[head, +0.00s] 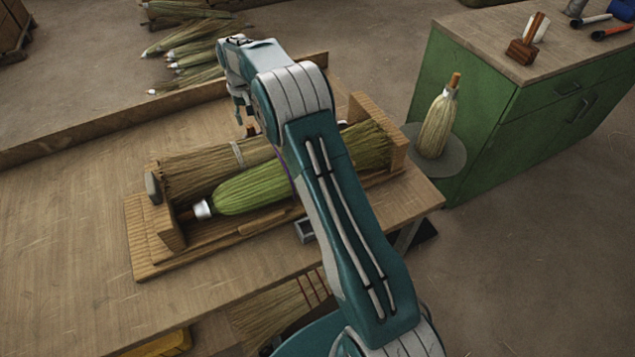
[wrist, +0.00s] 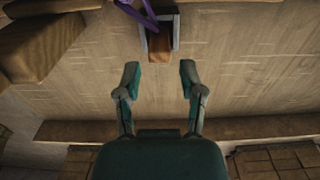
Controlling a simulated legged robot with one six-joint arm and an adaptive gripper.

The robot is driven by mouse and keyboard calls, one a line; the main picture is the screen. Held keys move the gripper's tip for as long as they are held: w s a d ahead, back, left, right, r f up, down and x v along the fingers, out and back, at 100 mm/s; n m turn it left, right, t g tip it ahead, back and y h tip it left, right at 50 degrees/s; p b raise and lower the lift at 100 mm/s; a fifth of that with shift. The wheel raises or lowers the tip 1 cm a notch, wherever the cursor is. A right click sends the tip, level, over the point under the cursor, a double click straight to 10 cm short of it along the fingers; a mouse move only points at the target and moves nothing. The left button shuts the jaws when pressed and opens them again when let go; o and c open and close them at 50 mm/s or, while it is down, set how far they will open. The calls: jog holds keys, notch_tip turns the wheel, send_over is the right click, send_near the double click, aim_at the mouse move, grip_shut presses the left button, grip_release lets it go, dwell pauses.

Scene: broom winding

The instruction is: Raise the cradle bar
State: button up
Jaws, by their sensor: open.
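The wooden cradle (head: 152,268) lies on the bench with a green broom head (head: 250,188) and straw (head: 190,172) between its end blocks. I cannot single out the cradle bar with certainty; my arm covers part of the cradle. In the wrist view a grey bracket (wrist: 176,30) holds a brown wooden block (wrist: 160,48), with a purple strap (wrist: 137,14) over it. My gripper (wrist: 158,78) is open and empty, its fingers apart from the block. In the head view my gripper (head: 242,108) hangs over the bench behind the cradle.
A raised ledge (head: 95,125) runs along the bench's back edge. A green cabinet (head: 475,110) stands at right, with an upright broom head (head: 438,125) on a round plate beside it. Several brooms (head: 190,45) lie beyond the bench. The bench's left side is clear.

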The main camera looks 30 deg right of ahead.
jog(key=s+r+t, duration=0.3)
jog(key=s+r, duration=1.6)
jog(key=r, duration=0.2)
jog(key=s+f+t, duration=0.2)
jog(key=s, duration=2.1)
jog(key=shift+s, duration=0.3)
jog(key=shift+s, duration=0.1)
